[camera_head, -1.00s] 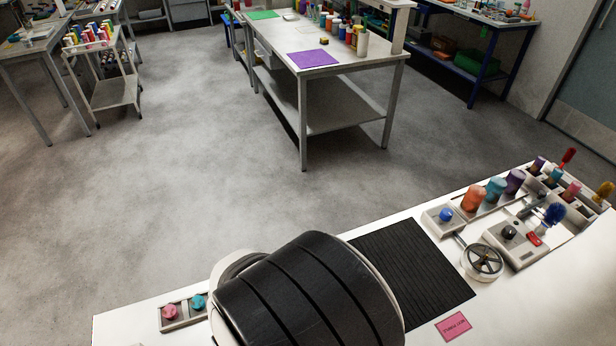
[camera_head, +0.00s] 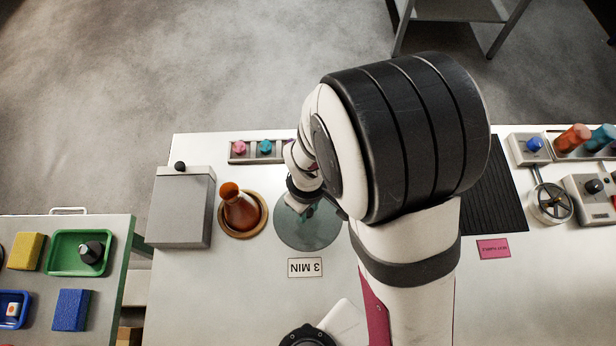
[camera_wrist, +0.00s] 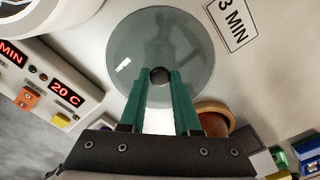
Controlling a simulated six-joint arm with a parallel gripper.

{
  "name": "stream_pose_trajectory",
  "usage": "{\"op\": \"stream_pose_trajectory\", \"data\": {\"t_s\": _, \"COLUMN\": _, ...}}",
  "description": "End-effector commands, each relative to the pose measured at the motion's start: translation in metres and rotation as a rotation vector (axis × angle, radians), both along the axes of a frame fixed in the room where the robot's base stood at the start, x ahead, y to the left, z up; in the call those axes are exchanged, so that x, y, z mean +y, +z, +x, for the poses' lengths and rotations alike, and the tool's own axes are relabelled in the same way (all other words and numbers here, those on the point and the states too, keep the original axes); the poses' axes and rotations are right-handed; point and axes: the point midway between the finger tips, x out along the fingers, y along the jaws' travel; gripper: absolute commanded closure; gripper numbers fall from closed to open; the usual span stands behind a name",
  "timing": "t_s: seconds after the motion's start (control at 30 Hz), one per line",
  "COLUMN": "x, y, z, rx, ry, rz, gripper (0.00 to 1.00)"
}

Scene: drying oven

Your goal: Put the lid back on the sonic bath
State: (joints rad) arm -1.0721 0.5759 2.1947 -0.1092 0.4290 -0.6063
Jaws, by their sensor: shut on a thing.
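A round, see-through grey-green lid (camera_head: 318,232) with a dark round knob (camera_wrist: 159,76) is left of my arm in the head view, beside a card reading "3 MIN" (camera_head: 305,268). In the wrist view the lid (camera_wrist: 125,50) fills the top middle. My gripper (camera_wrist: 161,78) has its teal fingers shut on the knob. I cannot tell whether the lid touches the table. A white device (camera_wrist: 45,85) with red displays, one reading "20 C", stands left in the wrist view; my arm seems to hide it in the head view. I cannot make out an open bath.
An orange-brown flask (camera_head: 238,212) on a round base is close left of the lid. A grey box (camera_head: 182,215) with a black knob stands further left. A block with pink and teal knobs (camera_head: 265,151) is behind. A black ribbed mat (camera_head: 507,190) lies right of my arm.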

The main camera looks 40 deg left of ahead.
Motion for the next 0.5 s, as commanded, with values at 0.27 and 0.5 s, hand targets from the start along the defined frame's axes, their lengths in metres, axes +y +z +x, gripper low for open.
{"op": "stream_pose_trajectory", "data": {"t_s": 0.27, "x": 0.001, "y": 0.040, "z": 0.001, "rx": -0.003, "ry": 0.000, "rz": 0.006, "gripper": 1.00}}
{"op": "stream_pose_trajectory", "data": {"t_s": 0.5, "x": -0.001, "y": 0.093, "z": 0.003, "rx": -0.002, "ry": -0.009, "rz": 0.003, "gripper": 1.00}}
